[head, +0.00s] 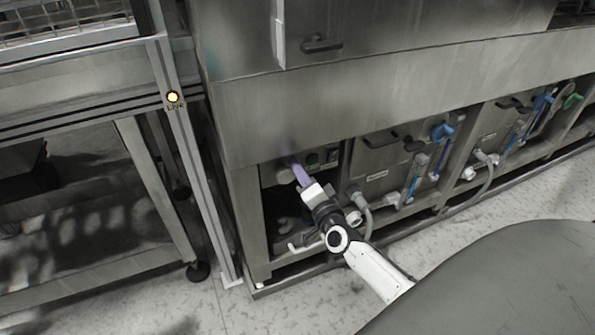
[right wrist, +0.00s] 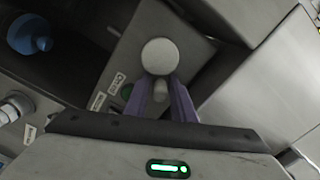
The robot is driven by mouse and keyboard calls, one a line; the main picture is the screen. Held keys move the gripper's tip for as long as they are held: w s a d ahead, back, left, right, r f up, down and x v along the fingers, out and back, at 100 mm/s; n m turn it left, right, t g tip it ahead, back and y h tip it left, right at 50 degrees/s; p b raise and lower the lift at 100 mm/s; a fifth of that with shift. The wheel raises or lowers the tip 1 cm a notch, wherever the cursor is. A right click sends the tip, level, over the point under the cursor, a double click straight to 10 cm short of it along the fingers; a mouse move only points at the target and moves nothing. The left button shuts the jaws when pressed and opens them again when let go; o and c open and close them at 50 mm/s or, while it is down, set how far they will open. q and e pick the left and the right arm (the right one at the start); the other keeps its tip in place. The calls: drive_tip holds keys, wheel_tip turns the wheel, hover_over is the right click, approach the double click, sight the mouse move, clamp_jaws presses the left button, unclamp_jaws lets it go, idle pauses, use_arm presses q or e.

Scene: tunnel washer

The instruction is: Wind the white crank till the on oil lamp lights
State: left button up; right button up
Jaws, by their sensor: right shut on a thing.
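The white crank shows in the right wrist view as a round pale knob (right wrist: 160,57) with a short pale part (right wrist: 160,90) below it, between my purple fingers. My right gripper (right wrist: 160,98) is shut on the crank. In the head view the right gripper (head: 300,174) reaches into the recess at the machine's lower left, and its fingers and hand hide the crank. My left gripper is not in view.
A yellow lamp (head: 173,97) marked "Live" glows on the frame post at left. Grey boxes with hoses and blue valves (head: 442,131) stand along the machine's base. A metal-framed table (head: 90,110) stands at left. The floor in front is clear.

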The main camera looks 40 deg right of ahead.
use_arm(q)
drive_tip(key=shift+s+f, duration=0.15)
use_arm(e)
drive_tip(key=shift+a+m, duration=0.25)
drive_tip(key=shift+m, duration=0.05)
drive_tip(key=o, duration=0.9)
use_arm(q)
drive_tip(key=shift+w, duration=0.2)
use_arm(e)
drive_tip(key=shift+d, duration=0.1)
drive_tip(key=shift+s, duration=0.3)
use_arm(q)
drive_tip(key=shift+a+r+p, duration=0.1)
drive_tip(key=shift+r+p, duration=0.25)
drive_tip(key=shift+p, duration=0.4)
use_arm(e)
drive_tip(key=v, duration=0.9)
drive_tip(key=shift+s, duration=0.35)
